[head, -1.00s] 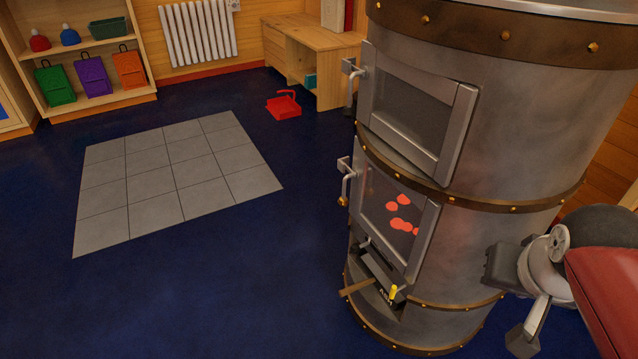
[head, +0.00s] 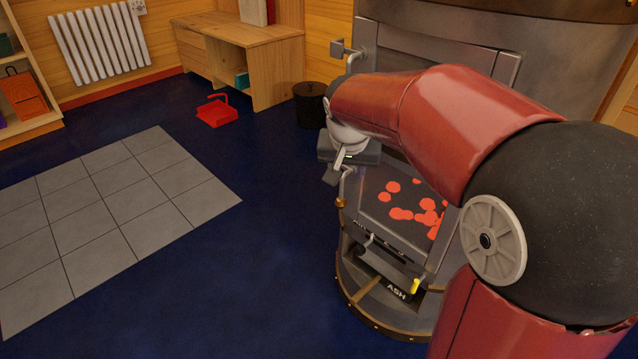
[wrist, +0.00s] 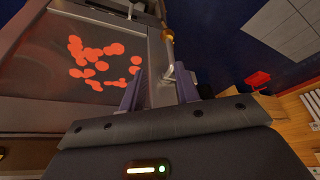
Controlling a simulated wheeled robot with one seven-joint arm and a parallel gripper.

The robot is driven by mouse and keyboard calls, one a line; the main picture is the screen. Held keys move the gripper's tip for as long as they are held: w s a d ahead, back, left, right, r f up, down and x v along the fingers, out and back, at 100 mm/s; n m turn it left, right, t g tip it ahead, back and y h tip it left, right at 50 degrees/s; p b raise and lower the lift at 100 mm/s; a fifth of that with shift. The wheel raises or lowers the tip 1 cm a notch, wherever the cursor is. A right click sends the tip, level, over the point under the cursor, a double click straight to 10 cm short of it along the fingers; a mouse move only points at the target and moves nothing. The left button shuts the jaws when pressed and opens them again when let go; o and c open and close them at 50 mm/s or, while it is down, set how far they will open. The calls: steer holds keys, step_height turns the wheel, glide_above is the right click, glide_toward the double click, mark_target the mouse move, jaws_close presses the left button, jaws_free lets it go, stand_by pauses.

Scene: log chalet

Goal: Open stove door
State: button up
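The metal stove's lower glass door (head: 383,224) shows glowing red embers behind it and looks shut. It also fills the left of the wrist view (wrist: 60,60). Its silver handle (wrist: 172,72) with a brass knob stands at the door's free edge. My gripper (wrist: 158,74) is open, with one finger on each side of the handle's area. I cannot tell whether the fingers touch it. In the head view my gripper's body (head: 347,152) is at the door's upper left, and my red arm hides part of the stove.
The upper stove door (head: 435,45) is above, partly behind my arm. An ash drawer (head: 385,270) with a yellow-tipped lever is below. A black bin (head: 310,104), a red dustpan (head: 217,110) and a wooden desk (head: 245,45) stand behind. The floor left of the stove is clear.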

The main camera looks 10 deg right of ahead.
mark_target(342, 182)
steer(key=x, duration=0.3)
steer(key=w+b+x, duration=0.1)
steer(key=x, duration=0.3)
steer(key=a+x, duration=0.1)
steer(key=x, duration=0.2)
steer(key=shift+w+b, duration=0.4)
steer(key=shift+w, duration=0.1)
jaws_close()
